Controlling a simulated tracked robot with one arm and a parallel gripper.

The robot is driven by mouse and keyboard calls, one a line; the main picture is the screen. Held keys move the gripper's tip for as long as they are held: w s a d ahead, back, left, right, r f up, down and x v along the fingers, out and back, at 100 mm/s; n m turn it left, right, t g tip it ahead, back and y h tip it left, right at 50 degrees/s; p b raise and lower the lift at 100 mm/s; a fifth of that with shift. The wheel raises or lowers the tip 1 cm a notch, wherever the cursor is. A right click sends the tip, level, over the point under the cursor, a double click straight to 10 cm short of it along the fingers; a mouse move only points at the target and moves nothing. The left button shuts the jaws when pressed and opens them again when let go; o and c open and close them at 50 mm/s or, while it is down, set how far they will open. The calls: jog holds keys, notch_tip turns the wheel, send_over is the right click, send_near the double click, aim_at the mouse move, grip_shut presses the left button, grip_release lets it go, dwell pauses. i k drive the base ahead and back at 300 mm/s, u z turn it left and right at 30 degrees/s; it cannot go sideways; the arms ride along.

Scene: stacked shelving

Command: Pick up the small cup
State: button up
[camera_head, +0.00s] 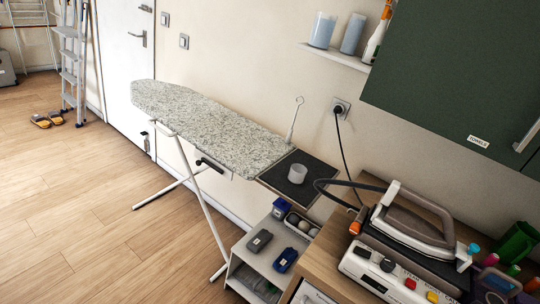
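A small cup (298,174), white or translucent, stands upright on the dark rest plate (316,172) at the near end of the ironing board (210,128). Nothing touches the cup from above. My gripper does not show in the head camera view, so its place relative to the cup cannot be seen.
An iron (415,220) with its station sits on the wooden counter at lower right, its cord looping near the plate. A low shelf unit (265,262) with small items stands below. A green cabinet (455,80) hangs upper right.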

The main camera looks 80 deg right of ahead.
aim_at(297, 174)
jog(key=z, duration=0.4)
jog(key=i, duration=1.1)
jog(key=z, duration=1.05)
jog(key=i, duration=0.45)
jog(key=z, duration=0.25)
jog(key=k, duration=0.85)
jog(key=z, duration=0.2)
jog(key=i, duration=0.85)
jog(key=u, duration=0.1)
